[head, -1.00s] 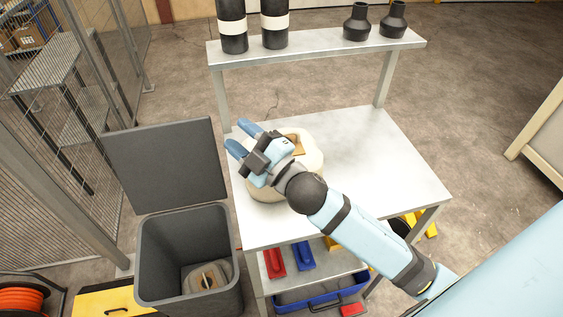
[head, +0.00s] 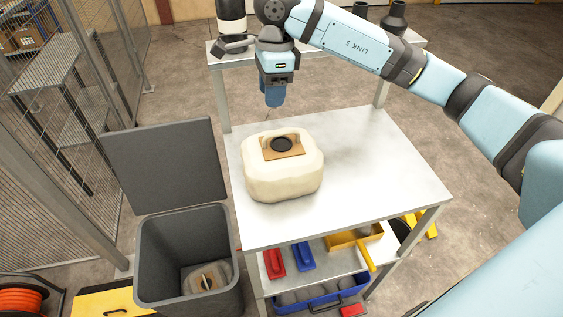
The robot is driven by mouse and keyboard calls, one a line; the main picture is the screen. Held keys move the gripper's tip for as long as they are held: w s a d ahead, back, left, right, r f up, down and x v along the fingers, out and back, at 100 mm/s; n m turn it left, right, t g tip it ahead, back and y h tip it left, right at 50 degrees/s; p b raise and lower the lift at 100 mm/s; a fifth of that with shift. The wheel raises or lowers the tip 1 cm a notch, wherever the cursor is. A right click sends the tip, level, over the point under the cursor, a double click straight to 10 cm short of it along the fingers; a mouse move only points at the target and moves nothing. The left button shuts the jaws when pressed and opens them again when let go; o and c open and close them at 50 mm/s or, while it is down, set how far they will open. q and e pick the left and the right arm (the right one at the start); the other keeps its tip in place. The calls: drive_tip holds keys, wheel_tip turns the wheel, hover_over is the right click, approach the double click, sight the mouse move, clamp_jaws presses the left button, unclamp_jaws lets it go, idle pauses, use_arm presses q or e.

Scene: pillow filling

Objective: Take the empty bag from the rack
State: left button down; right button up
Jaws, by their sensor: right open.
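My right gripper (head: 273,100) points down, with blue fingers, near the upper shelf's front and above the back of the table. It is open and nothing shows between its fingers. A puffy cream bag (head: 284,180) with a brown patch and a dark round opening stands on the table, below and in front of the gripper, apart from it. A similar bag (head: 212,278) lies in the grey bin. I cannot make out a flat empty bag or a separate bag rack. My left gripper is not in view.
The upper shelf (head: 222,58) holds dark cylinders with white bands and black necked parts, partly behind my arm. The metal table (head: 385,165) is clear right of the bag. Below are red and blue tools, a yellow scoop and a blue crate. The grey bin (head: 146,265) stands open at left.

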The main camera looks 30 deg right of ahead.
drive_tip(key=d, duration=0.2)
drive_tip(key=h+p, duration=0.1)
drive_tip(key=p, duration=0.1)
hover_over(281, 133)
drive_tip(key=f, duration=0.7)
drive_tip(key=shift+w+f, duration=0.2)
drive_tip(key=shift+f, duration=0.05)
wheel_tip(281, 133, down, 4)
drive_tip(key=shift+s+d+f+p, duration=0.1)
drive_tip(key=shift+d+p, duration=0.05)
drive_tip(key=shift+p, duration=0.65)
drive_tip(key=shift+f, duration=0.6)
clamp_jaws()
